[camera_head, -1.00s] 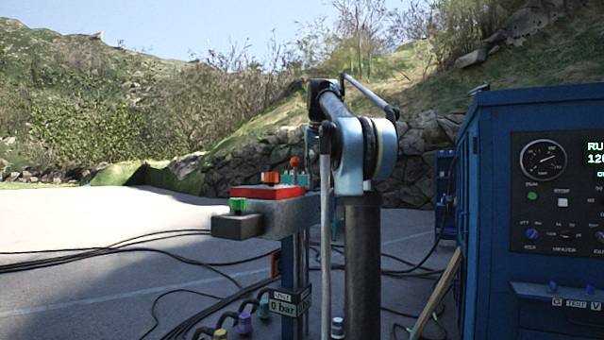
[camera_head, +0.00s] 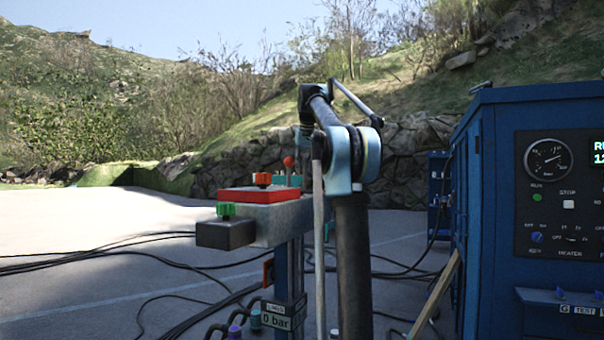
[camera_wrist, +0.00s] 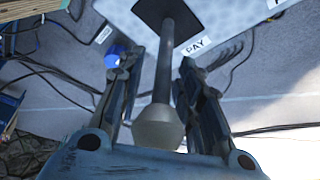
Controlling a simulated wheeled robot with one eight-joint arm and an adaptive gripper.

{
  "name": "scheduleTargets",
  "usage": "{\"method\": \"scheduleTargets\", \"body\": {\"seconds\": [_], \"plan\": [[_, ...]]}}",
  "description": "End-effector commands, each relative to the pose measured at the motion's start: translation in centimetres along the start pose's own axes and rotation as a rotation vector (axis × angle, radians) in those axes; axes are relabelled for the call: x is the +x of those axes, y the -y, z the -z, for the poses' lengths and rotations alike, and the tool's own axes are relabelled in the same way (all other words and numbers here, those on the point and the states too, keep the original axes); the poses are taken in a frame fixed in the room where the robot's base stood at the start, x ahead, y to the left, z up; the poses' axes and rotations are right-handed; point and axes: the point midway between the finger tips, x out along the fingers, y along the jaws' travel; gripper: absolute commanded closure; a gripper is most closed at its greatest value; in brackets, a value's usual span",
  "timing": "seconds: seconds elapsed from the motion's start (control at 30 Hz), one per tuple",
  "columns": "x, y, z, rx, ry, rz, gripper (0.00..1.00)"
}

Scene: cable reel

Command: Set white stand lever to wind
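In the wrist view a lever has a dark shaft (camera_wrist: 165,68) and a pale, tapered knob (camera_wrist: 158,128). The shaft enters a dark slot in a white panel (camera_wrist: 222,14). A label reading PAY is on the panel, to the right of the shaft. My gripper (camera_wrist: 162,60) is open, with one finger on each side of the lever and visible gaps to the shaft. In the head view my arm runs up and away. Its wrist end (camera_head: 305,135) points down behind the grey stand; the fingers and the pale lever cannot be made out there.
A stand with a red plate (camera_head: 258,195), green knob (camera_head: 226,210), orange knob (camera_head: 262,179) and red-tipped lever (camera_head: 288,162) stands left of my arm. A blue cabinet (camera_head: 490,200) is on the right. Black cables (camera_head: 110,245) lie on the ground.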

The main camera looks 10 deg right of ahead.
Motion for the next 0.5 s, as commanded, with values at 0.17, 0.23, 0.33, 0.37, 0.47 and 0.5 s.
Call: {"method": "scheduleTargets", "body": {"seconds": [0.17, 0.23, 0.33, 0.37, 0.47, 0.5], "plan": [[0.9, 0.2, 0.1, -0.002, 0.0, 0.001, 0.67], [1.1, 0.2, 0.0, -0.002, 0.0, 0.001, 0.67], [1.2, 0.3, 0.0, -0.003, 0.0, 0.001, 0.67], [1.2, 0.3, 0.0, -0.003, 0.0, 0.001, 0.67], [1.2, 0.3, 0.0, -0.003, 0.0, 0.001, 0.67], [1.2, 0.3, 0.0, -0.003, 0.0, 0.001, 0.76]]}}
